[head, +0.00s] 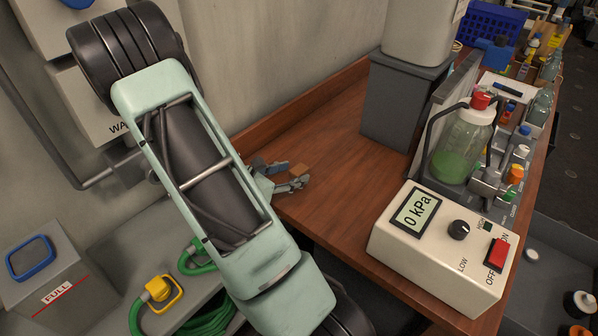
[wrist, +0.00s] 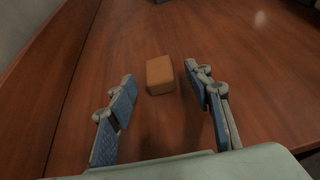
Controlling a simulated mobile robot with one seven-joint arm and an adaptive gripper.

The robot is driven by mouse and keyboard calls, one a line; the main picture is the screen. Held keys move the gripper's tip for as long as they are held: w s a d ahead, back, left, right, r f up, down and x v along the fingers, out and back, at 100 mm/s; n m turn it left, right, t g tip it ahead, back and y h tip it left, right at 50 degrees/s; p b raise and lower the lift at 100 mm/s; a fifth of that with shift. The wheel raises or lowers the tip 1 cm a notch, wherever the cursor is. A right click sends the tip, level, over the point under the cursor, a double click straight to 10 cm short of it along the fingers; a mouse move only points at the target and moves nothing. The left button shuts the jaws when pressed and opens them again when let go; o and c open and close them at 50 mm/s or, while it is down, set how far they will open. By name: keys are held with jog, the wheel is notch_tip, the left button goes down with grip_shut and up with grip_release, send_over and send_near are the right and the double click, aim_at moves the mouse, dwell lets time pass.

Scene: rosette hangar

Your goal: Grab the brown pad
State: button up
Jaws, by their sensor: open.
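The brown pad (wrist: 160,75) is a small tan-brown block lying on the brown wooden tabletop. In the wrist view it sits just ahead of and between the two fingers of my gripper (wrist: 163,92), apart from both. My gripper is open and empty, with blue pads on the inner sides of its fingers. In the head view the gripper (head: 283,176) is low over the table's left part, and the pad (head: 299,170) shows at its fingertips, partly hidden by them.
A white pressure box (head: 395,255) reading "0 kPa" stands at the table's front right. A grey bin (head: 398,105) stands behind, and a jar with green contents (head: 460,145) and bottles stand to the right. The wooden table (head: 335,200) is clear around the pad. A wall runs along the left.

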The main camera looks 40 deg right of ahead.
jog(key=shift+x, duration=0.9)
jog(key=shift+w+a, duration=0.1)
jog(key=shift+c, duration=0.2)
jog(key=c, duration=0.8)
